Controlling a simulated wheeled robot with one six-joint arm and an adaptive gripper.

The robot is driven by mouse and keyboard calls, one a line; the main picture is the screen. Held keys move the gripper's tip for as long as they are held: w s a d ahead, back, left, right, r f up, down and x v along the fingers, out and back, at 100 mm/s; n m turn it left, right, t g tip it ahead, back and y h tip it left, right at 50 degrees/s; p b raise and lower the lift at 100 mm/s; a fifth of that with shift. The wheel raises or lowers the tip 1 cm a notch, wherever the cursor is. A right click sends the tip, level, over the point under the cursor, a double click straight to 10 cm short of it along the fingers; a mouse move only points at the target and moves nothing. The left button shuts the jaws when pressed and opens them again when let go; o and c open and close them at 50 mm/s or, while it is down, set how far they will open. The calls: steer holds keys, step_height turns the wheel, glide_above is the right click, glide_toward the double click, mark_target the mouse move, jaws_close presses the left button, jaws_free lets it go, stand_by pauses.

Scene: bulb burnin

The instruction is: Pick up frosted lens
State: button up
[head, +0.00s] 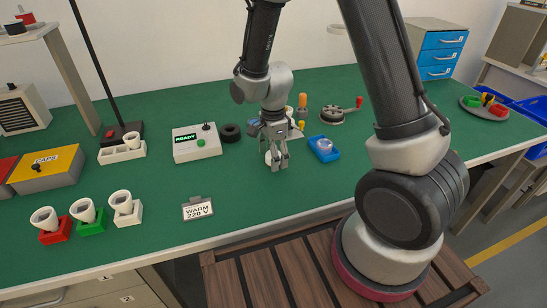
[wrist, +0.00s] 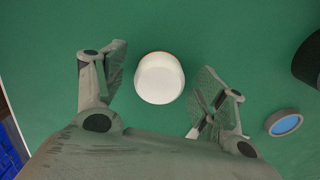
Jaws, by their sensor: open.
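A white, round, smooth piece that looks like the frosted lens (wrist: 160,78) lies on the green bench top in the wrist view. In the head view its pale edge (head: 268,157) shows at my fingertips, mostly hidden by them. My gripper (head: 276,164) points down, low over the bench. In the wrist view my gripper (wrist: 160,85) is open, with one finger on each side of the white piece. A gap shows between the piece and each finger. I cannot tell the fingertips' exact height against it.
A small grey-rimmed blue disc (wrist: 284,123) lies beside my right finger. A black ring (head: 230,132) and the READY box (head: 197,143) stand left of my gripper. A blue block with a clear dome (head: 324,149) stands close on the right. The bench front is mostly clear around the WARM sign (head: 198,209).

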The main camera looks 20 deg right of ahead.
steer(key=c, duration=0.8)
step_height(320, 180, up, 14)
steer(key=shift+r, duration=0.25)
stand_by(0.5)
